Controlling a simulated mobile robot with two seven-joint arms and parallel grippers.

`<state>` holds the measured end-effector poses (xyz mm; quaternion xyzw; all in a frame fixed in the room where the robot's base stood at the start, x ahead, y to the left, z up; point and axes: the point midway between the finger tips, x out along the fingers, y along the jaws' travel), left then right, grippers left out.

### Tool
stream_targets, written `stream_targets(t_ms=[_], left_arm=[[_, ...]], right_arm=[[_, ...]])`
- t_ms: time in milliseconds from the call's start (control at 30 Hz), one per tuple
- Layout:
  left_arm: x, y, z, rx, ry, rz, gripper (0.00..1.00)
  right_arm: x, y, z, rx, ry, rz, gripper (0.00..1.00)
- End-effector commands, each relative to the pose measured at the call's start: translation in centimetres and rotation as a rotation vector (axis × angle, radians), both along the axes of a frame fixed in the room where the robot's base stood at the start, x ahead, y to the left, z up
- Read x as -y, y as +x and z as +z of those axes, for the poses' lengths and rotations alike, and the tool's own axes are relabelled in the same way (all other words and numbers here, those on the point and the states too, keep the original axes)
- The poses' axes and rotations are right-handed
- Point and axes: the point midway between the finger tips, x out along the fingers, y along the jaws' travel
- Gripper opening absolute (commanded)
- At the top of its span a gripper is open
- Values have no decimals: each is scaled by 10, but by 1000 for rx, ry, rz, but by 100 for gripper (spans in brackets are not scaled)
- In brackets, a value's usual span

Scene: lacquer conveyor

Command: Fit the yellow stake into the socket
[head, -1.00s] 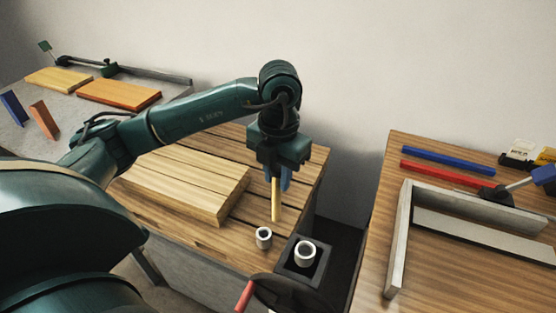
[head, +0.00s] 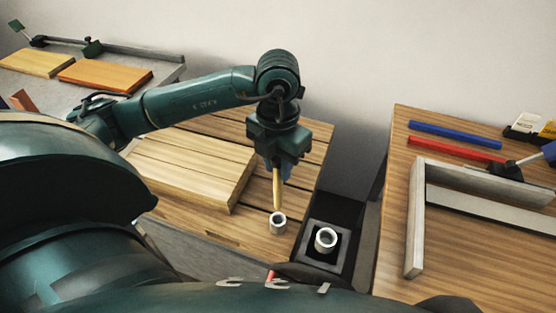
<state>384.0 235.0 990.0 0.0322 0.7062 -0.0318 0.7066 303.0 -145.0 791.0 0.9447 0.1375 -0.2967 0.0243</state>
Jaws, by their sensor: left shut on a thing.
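My left gripper (head: 279,165) is shut on the upper part of the yellow stake (head: 277,190), which points straight down. The stake's lower end shows right at the rim of a small grey cylindrical socket (head: 278,226) on the edge of the slatted wooden table. I cannot tell whether the tip is inside the rim, just above it or behind it. A second, similar pale ring-shaped socket (head: 326,239) sits in a dark square holder to the right, apart from the stake. My right gripper is not in view.
A light wooden board (head: 190,172) lies on the table to the left of the stake. The right table holds a blue bar (head: 455,135), a red bar (head: 455,149) and a grey metal frame (head: 415,225). A dark gap separates the two tables.

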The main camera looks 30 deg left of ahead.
Motion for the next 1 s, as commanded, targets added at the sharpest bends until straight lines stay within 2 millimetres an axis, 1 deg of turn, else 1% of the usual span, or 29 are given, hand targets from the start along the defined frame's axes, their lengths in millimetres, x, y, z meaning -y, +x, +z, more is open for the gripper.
stream_targets(t_ms=[300,467,800,1000], left_arm=[[0,0,-3,1,0,0,0],[0,0,-15,0,0,0,0],[0,0,-45,0,0,0,0],[0,0,-51,0,0,0,0]], right_arm=[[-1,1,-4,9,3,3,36],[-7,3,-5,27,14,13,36],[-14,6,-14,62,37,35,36],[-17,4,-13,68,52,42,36]])
